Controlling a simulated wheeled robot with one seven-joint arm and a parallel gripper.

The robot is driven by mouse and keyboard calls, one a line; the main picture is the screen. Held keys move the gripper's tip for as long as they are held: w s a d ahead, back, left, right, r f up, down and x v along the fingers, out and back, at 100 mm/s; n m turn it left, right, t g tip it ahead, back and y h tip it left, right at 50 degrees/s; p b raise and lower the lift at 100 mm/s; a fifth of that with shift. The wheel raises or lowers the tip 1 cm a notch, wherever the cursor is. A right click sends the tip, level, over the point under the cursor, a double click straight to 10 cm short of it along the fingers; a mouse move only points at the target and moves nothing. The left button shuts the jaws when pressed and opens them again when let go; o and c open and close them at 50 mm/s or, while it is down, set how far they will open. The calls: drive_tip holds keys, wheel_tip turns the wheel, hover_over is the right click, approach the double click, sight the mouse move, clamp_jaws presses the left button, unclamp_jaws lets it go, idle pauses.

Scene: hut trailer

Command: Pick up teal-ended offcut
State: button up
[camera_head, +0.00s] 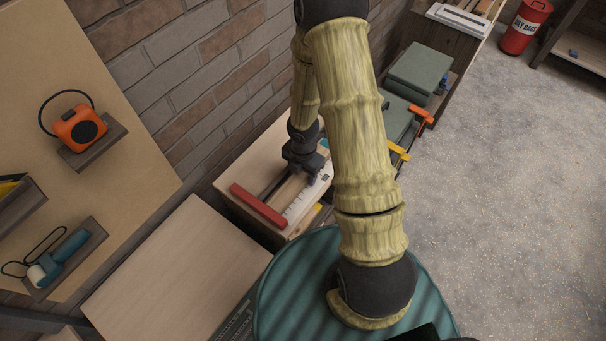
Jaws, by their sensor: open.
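My gripper (303,174) is at the end of my arm, low over a wooden bench top (252,168) beside the brick wall. Its jaws are open, though the fingers look small and dark here. A small teal patch (324,146) shows just right of and behind the gripper, partly hidden by my arm. It may be the teal end of the offcut; I cannot tell. A pale wooden strip (289,190) lies below and left of the fingers. Whether it belongs to the offcut, or touches the fingers, is not clear.
A red bar (258,205) lies at the bench's front left, with a white marked strip (298,207) nearby. Orange (421,115) and yellow (400,152) clamp-like parts stick out beyond my arm. An empty wooden top (175,275) is at lower left. The grey floor (500,200) is open at right.

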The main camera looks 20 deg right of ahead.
drive_tip(key=c, duration=0.9)
drive_tip(key=shift+o, duration=0.2)
wheel_tip(320, 180, up, 10)
drive_tip(key=p, duration=0.9)
drive_tip(key=shift+f, duration=0.1)
